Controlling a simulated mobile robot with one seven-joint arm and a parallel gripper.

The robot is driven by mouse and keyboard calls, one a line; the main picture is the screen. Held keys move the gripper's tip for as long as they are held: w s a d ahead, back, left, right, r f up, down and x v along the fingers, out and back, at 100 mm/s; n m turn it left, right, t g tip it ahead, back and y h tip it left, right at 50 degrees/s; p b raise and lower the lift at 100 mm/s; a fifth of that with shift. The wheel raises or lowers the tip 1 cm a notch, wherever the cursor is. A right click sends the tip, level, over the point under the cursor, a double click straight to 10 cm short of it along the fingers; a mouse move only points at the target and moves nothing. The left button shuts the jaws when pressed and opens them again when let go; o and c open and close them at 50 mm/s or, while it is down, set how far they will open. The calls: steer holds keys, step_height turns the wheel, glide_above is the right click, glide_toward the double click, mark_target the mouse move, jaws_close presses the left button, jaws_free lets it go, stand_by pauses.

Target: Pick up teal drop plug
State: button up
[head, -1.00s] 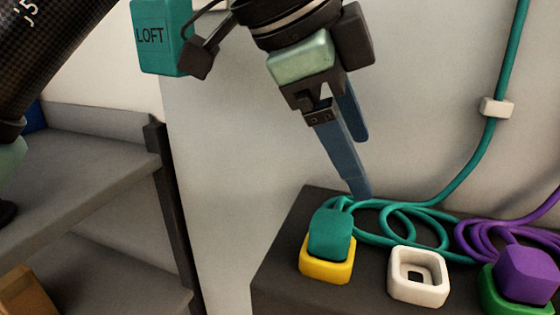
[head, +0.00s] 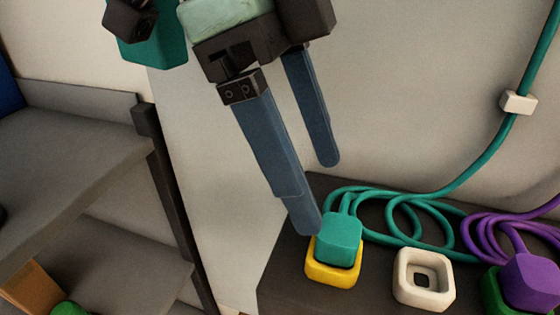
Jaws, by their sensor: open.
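The teal drop plug (head: 339,238) sits in the yellow socket (head: 333,273) on a dark ledge. Its teal cord (head: 415,218) lies in coils behind it and runs up the wall at the right. My gripper (head: 320,198) is open and empty, with its two blue fingers pointing down. The nearer finger's tip is at the left edge of the plug in the picture; I cannot tell whether it touches. The other finger's tip is higher, above and behind the plug.
A white empty socket (head: 424,280) stands right of the yellow one. A purple plug (head: 531,281) sits in a green socket (head: 493,291) at the far right. A white clip (head: 518,102) holds the teal cord to the wall. Grey shelves (head: 75,160) stand at the left.

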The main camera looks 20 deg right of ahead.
mark_target(337, 227)
steer(key=shift+x, duration=0.75)
steer(key=shift+p+x, duration=0.45)
steer(key=shift+x, duration=1.7)
jaws_close()
